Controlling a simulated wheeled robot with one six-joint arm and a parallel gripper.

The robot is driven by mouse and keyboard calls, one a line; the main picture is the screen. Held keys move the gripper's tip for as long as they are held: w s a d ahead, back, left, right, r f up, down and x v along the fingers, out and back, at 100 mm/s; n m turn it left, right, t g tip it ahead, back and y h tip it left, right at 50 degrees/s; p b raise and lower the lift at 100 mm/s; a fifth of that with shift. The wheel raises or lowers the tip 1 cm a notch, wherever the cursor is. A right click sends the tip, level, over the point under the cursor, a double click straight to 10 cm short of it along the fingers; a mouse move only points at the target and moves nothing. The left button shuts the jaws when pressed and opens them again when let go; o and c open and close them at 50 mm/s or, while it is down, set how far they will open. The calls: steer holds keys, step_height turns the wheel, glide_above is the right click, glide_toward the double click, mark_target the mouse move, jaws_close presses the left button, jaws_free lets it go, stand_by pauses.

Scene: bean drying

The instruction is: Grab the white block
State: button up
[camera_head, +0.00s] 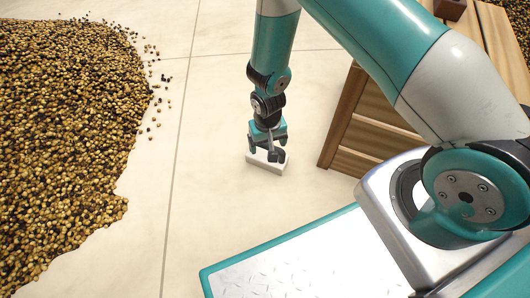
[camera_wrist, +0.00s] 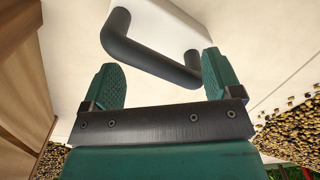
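The white block (camera_head: 267,163) lies on the pale floor to the left of the wooden crate. It carries a dark bar handle (camera_head: 274,155). My gripper (camera_head: 267,142) points down directly over the block. In the wrist view, the two green fingers of my gripper (camera_wrist: 161,62) are spread wide apart. The dark handle (camera_wrist: 145,54) crosses the space at and just beyond the fingertips. The white block (camera_wrist: 160,25) shows behind it at the top. I cannot tell whether either finger touches the handle.
A wooden slatted crate (camera_head: 365,125) stands close on the right of the block. A large heap of beans (camera_head: 60,130) spreads over the left, with a few loose beans at its edge. The tiled floor (camera_head: 200,190) between heap and block is clear.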

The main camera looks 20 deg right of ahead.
jaws_close()
steer(key=shift+r+p, duration=2.05)
steer(key=shift+p, duration=0.05)
